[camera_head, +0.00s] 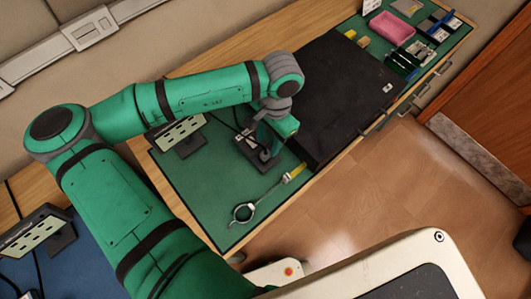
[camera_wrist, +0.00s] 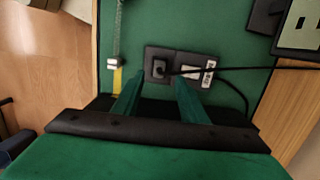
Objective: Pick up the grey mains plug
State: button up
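A dark grey plug with a black cable, which looks like the mains plug (camera_wrist: 158,68), sits on a dark plate (camera_wrist: 152,52) in the wrist view. White labelled pieces lie just right of it. My gripper (camera_wrist: 159,77) is open, with one green finger to each side of the plug in the picture. I cannot tell how far the fingertips are above it, and no contact shows. In the head view my gripper (camera_head: 268,148) points down over the dark plate (camera_head: 254,161) on the green mat, and it hides the plug there.
A round-ended tool (camera_head: 243,213) with a yellow tag lies near the mat's front edge. A labelled panel on a stand (camera_head: 178,132) is left of the gripper. A large black slab (camera_head: 340,90) lies right. A pink tray (camera_head: 391,28) and small parts are at the far end.

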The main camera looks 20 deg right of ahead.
aim_at(266, 152)
jog(key=shift+s+a+f, duration=0.15)
jog(key=shift+a+f, duration=0.05)
jog(key=shift+f, duration=1.05)
jog(key=shift+s+a+f, duration=0.1)
jog(key=shift+a+f, duration=0.05)
jog(key=shift+f, duration=1.1)
jog(key=c, duration=0.9)
